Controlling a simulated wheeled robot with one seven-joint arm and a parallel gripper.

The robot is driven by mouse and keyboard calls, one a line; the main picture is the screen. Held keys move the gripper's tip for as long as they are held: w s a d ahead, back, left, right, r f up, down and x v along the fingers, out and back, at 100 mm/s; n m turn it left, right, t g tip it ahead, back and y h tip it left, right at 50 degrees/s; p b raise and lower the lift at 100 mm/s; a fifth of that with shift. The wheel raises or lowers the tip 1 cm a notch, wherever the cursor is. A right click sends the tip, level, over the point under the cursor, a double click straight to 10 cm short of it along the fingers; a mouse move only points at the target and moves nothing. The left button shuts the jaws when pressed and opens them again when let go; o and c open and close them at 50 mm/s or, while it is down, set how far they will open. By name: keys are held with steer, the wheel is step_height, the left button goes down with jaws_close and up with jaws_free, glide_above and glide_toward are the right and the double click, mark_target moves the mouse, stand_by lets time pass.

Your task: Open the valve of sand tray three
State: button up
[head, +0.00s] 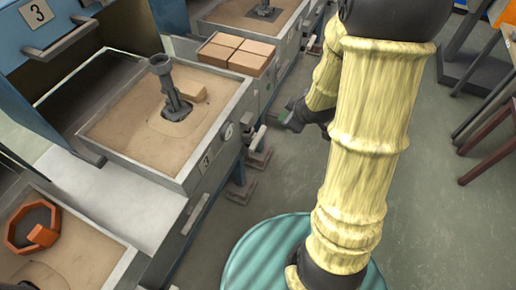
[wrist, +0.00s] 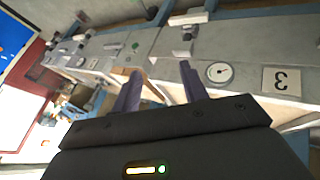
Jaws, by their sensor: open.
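My gripper (wrist: 160,74) is open and empty, pointing at the tray front, apart from the valve. In the head view my gripper (head: 291,116) is partly hidden by my arm.
Tan bricks (head: 238,53) sit at the tray's far end. An orange ring (head: 30,226) lies on the nearer tray.

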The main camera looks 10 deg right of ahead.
mark_target(258, 139)
step_height(258, 139, down, 33)
steer(key=w+d+n+t+y+b, duration=0.2)
steer(key=n+t+y+b, duration=0.5)
steer(key=b, duration=2.2)
steer(key=n+y, duration=0.2)
steer(key=n, duration=0.5)
steer(key=shift+w+r+n+t+y, duration=0.15)
steer(key=shift+n+t+y, duration=0.15)
steer(key=shift+n, duration=0.1)
steer(key=shift+d, duration=0.1)
steer(key=b+x, duration=0.5)
steer(key=x, duration=1.2)
steer(key=shift+w, duration=0.15)
